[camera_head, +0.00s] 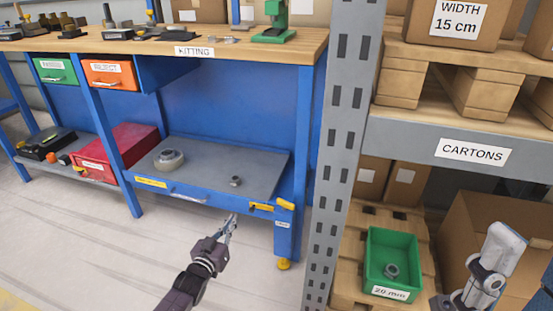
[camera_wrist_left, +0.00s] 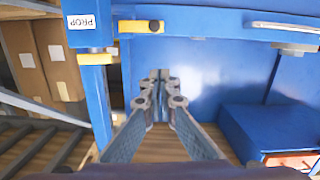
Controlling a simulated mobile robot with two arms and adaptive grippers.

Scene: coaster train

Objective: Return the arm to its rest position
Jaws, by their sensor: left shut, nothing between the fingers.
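My left gripper (camera_head: 232,221) is in the lower middle of the head view, in front of the blue workbench's lower shelf. Its arm comes up from the bottom edge. In the left wrist view the two fingers (camera_wrist_left: 160,78) meet at their tips with nothing between them. The gripper appears apart from the bench. A pale arm part of mine shows at the lower right of the head view; no right fingertips can be made out.
A red box (camera_head: 112,152) stands left. A grey rack post (camera_head: 342,150) rises right of the gripper; a green bin (camera_head: 391,255) sits beyond it. Open floor (camera_head: 75,240) lies left.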

